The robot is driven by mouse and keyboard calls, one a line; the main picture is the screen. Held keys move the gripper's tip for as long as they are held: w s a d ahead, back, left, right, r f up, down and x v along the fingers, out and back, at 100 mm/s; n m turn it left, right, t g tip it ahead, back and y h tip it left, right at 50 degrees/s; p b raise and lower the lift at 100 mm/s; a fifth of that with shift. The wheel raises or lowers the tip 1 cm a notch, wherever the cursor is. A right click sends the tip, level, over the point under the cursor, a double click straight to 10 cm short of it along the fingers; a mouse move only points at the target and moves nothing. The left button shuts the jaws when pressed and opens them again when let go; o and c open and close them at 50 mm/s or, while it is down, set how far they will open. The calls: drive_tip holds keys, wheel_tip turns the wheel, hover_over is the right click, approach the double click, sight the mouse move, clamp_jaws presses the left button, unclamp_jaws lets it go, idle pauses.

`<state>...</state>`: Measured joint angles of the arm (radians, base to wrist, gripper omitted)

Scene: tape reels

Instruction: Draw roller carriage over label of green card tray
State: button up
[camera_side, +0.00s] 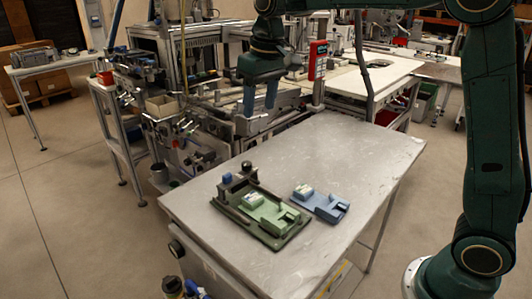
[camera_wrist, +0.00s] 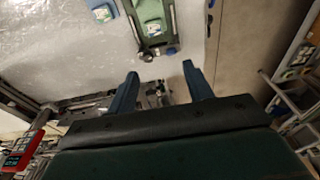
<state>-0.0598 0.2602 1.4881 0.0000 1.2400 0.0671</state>
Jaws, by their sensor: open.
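The green card tray (camera_side: 275,218) sits in a dark green frame on the grey metal table. A pale label (camera_side: 253,199) lies on its raised block; the label also shows in the wrist view (camera_wrist: 154,28). The roller carriage (camera_side: 240,180), with a black ball knob, stands at the frame's far left end, beside the label and not over it. Its knob (camera_wrist: 147,57) shows near the top in the wrist view. My gripper (camera_side: 260,112) is open and empty, its blue fingers pointing down, high beyond the table's far edge and apart from the carriage.
A blue card tray (camera_side: 325,205) with its own pale label lies right of the green one. The metal table (camera_side: 350,150) is otherwise mostly clear. Machinery with a red-framed display (camera_side: 318,60) stands behind it, close to my gripper.

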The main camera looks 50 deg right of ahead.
drive_tip(key=g, duration=0.2)
hover_over(227, 174)
wheel_tip(227, 174, down, 9)
drive_tip(key=shift+f, duration=0.15)
drive_tip(key=shift+f, duration=0.1)
wheel_tip(227, 174, down, 14)
drive_tip(key=shift+r, duration=0.2)
idle(0.3)
clamp_jaws()
